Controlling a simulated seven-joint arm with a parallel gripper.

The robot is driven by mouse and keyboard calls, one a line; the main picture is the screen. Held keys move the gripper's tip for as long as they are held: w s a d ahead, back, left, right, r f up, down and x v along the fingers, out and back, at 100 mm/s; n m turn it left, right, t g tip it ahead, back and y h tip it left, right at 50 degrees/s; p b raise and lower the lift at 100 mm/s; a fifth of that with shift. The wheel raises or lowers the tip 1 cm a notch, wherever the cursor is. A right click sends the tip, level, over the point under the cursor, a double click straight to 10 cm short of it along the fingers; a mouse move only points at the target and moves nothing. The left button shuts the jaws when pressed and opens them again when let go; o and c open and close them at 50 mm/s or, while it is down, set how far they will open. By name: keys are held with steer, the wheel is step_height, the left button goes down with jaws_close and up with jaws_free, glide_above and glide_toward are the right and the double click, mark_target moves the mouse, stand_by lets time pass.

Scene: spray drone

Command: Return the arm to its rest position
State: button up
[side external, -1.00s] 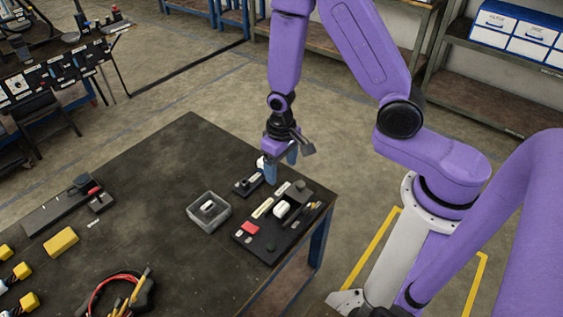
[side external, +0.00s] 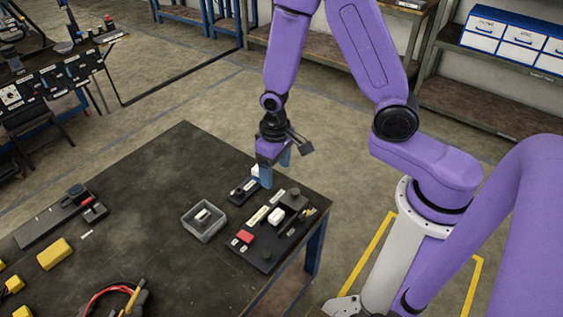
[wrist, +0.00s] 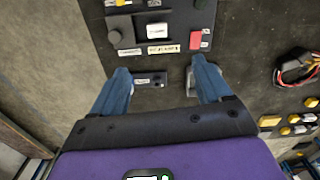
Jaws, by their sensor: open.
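My gripper (side external: 275,172) hangs down from my purple arm over the far right part of the dark table (side external: 150,180). Its two blue fingers point down and are apart, and the wrist view shows the open gap (wrist: 163,80) with nothing clasped in it. Below the fingers lies a small black plate (side external: 240,192), which shows between the fingertips in the wrist view (wrist: 150,79). A small white piece (side external: 255,171) shows beside the near finger; I cannot tell whether they touch.
A black panel (side external: 262,255) with a white block (side external: 276,216) and a red block (side external: 245,236) lies close by. A clear tray (side external: 204,236) holds a small white piece. A yellow block (side external: 54,254) and a cable bundle (side external: 95,295) lie at left. The middle is clear.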

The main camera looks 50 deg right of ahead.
steer(key=s+d+r+n, duration=0.1)
steer(key=s+r+n, duration=1)
steer(key=s+r, duration=0.5)
steer(key=s, duration=0.3)
steer(key=shift+d, duration=0.35)
